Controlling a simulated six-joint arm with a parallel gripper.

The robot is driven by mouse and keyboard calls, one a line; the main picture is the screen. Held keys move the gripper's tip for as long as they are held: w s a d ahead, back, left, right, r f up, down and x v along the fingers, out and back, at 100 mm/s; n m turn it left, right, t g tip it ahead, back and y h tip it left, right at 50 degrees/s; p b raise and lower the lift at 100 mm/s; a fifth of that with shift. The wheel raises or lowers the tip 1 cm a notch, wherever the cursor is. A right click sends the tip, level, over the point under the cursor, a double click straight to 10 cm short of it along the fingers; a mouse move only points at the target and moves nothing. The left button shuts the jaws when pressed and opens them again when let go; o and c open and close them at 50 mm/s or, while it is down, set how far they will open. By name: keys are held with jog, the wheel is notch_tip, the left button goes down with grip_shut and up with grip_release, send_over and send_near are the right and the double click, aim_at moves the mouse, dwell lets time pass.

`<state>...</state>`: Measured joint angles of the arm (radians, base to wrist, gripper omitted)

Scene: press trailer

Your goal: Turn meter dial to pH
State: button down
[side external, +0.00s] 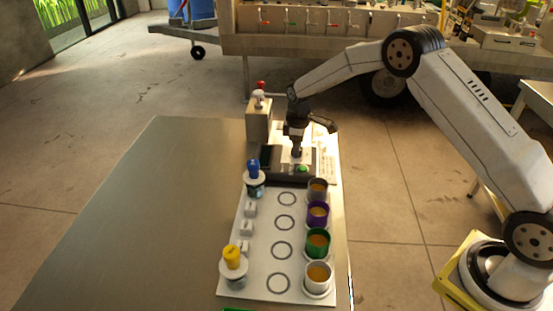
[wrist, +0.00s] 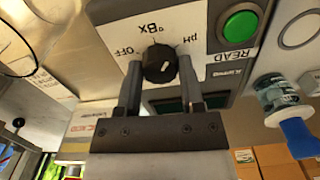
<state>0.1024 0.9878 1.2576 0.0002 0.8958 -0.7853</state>
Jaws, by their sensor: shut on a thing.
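The meter (side external: 275,158) stands at the far end of the white board. Its black dial (wrist: 159,63) sits on a white face marked OFF, °Bx and pH. A small white mark on the dial lies right of its centre, seemingly toward the pH side; its exact setting is hard to tell. My gripper (wrist: 160,78) has one finger on each side of the dial and is shut on it. In the side view my gripper (side external: 297,147) is over the meter and hides the dial.
A green READ button (wrist: 240,24) is close beside the dial. A blue-topped jar (side external: 254,180), a yellow-topped jar (side external: 233,263) and several cups, including a purple one (side external: 317,213), stand on the board (side external: 262,275). The left of the table (side external: 130,220) is clear.

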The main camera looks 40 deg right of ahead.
jog(key=m, duration=0.4)
jog(key=shift+m, duration=0.4)
jog(key=shift+c, duration=1.1)
grip_release()
jog(key=shift+r, duration=0.2)
jog(key=shift+r, duration=3.75)
jog(key=shift+s, duration=0.1)
